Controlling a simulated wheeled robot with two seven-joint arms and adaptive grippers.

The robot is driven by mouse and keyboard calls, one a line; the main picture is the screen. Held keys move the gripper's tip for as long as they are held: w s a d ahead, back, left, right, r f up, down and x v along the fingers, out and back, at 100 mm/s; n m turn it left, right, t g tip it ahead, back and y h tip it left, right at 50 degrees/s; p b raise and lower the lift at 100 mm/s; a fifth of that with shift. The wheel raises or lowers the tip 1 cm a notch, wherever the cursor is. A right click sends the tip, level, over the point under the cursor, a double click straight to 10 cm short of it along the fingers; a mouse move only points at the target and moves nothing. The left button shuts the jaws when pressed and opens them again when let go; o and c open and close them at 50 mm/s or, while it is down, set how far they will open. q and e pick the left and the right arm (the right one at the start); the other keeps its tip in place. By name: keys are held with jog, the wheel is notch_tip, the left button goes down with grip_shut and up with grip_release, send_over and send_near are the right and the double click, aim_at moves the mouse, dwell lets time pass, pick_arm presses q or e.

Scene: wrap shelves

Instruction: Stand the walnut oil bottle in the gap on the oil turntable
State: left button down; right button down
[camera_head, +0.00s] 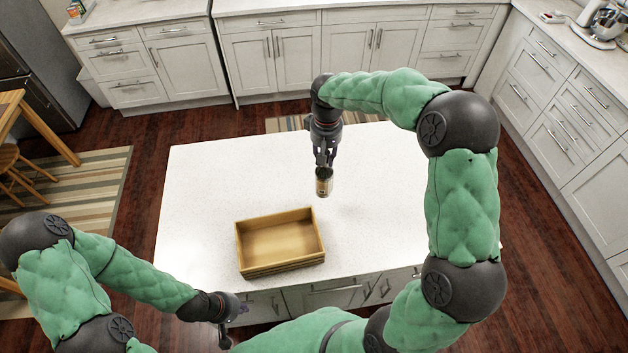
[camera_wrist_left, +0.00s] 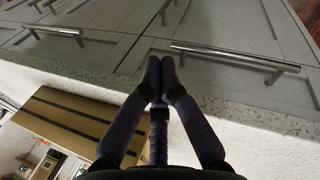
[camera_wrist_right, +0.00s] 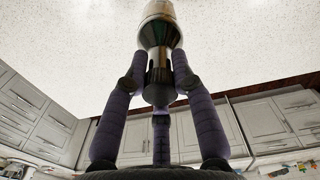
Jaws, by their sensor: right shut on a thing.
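A small bottle (camera_head: 324,187) with a tan label and a dark neck hangs upright below my right gripper (camera_head: 324,167), over the white island top. In the right wrist view my right gripper (camera_wrist_right: 157,82) is shut on the bottle's dark neck and cap, with the metallic-looking body (camera_wrist_right: 159,34) beyond the fingertips. I cannot read the label or tell whether the base touches the top. My left gripper (camera_head: 225,338) is low at the island's near edge; in the left wrist view its fingertips (camera_wrist_left: 160,68) are together and empty. No turntable is visible.
An empty wooden box (camera_head: 250,268) stands on the island top (camera_head: 195,190), left of and nearer than the bottle. The top around the bottle is otherwise clear. Drawer fronts (camera_wrist_left: 225,60) lie close to my left gripper. Cabinets (camera_head: 270,60) line the back wall.

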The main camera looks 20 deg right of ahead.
aim_at(323, 176)
jog(key=f, duration=0.4)
jog(key=shift+w+f, duration=0.1)
jog(key=shift+w, duration=0.1)
jog(key=shift+f+p, duration=0.3)
jog(key=shift+f, duration=2.55)
jog(key=shift+f, duration=0.15)
jog(key=c, duration=1)
grip_release()
